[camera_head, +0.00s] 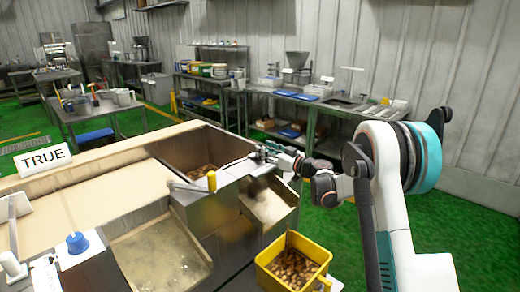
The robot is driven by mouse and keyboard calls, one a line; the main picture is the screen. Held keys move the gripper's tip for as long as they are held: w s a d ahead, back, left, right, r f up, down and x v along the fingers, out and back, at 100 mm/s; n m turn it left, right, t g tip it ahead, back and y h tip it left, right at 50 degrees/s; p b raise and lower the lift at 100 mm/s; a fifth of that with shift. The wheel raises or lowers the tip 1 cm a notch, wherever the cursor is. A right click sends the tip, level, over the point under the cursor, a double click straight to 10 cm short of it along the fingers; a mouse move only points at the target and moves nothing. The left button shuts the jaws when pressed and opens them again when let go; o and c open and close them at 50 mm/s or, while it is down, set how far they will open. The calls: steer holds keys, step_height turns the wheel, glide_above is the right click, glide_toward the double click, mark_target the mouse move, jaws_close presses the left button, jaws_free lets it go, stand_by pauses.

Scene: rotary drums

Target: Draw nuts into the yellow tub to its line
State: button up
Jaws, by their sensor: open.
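The yellow tub (318,250) stands at the bottom middle, below a metal chute (268,203). Brown nuts (291,268) lie inside it; I cannot make out its line or how the nuts stand against it. More nuts (203,170) lie in a steel hopper (185,146) behind and left of the chute. A lever with a yellow grip (211,181) stands at the hopper's front edge. My gripper (256,156) is open at the hopper's right rim, above the chute and right of the yellow grip. It is small in view, and I see nothing held in it.
A blue knob (77,243) sits at the lower left beside a second, empty-looking chute (160,256). A sign reading TRUE (43,160) stands on the beige top. Steel benches (285,92) with tubs line the back wall. Green floor is clear at right.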

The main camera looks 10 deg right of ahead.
steer(key=v, duration=0.7)
steer(key=shift+s+d, duration=0.2)
steer(key=shift+s, duration=0.05)
steer(key=shift+c, duration=0.2)
stand_by(4.8)
